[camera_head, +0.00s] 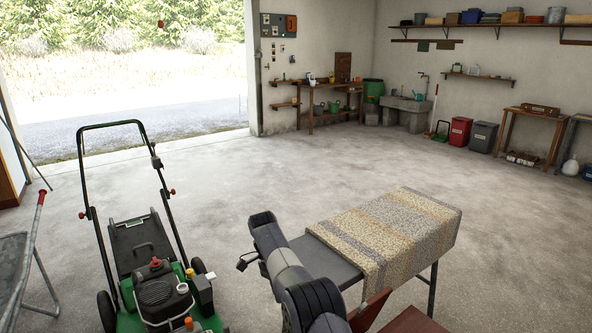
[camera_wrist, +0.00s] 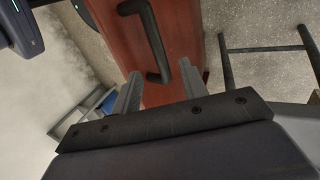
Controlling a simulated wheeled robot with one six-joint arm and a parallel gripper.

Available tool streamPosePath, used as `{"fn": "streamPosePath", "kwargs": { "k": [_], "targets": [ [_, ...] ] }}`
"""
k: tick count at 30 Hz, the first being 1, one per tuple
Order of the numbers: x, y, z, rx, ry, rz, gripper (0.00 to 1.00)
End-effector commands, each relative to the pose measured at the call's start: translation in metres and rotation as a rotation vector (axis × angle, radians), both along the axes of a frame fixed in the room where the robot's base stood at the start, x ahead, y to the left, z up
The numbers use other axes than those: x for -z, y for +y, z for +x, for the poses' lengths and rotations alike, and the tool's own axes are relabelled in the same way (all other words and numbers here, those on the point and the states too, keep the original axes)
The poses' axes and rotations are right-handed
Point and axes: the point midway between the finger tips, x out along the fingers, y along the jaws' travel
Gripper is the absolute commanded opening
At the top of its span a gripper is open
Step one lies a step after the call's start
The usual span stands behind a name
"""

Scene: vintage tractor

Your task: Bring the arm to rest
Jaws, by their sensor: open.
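My arm (camera_head: 285,270) shows at the bottom middle of the head view, bent and dark grey, in front of the cloth-covered table's near end. My gripper (camera_wrist: 158,82) is in the wrist view, its two grey fingers apart with nothing held between them. A reddish-brown panel (camera_wrist: 185,35) with a dark bar handle (camera_wrist: 152,35) lies beyond the fingertips. The handle's lower end shows in the gap between the fingers; I cannot tell whether they touch the panel. The gripper itself is hidden in the head view.
A table with a patterned cloth (camera_head: 395,230) stands right beside my arm. A green lawn mower (camera_head: 155,270) is on the left. Reddish-brown boards (camera_head: 412,322) show at the bottom edge. The concrete floor (camera_head: 270,180) beyond is clear, up to shelves and bins at the back.

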Motion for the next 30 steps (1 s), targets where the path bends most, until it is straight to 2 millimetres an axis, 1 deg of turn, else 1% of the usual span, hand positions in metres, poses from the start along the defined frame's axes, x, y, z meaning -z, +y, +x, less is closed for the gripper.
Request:
{"fn": "streamPosePath", "kwargs": {
  "k": [1,11,24,30],
  "targets": [
    [0.008,-0.001,-0.001,0.0,-0.001,0.001,0.41],
    [0.03,-0.009,-0.012,0.001,0.001,-0.001,0.41],
    [0.075,-0.022,-0.03,0.001,0.0,0.0,0.41],
    [0.085,-0.025,-0.033,0.0,-0.002,0.0,0.41]
  ]
}}
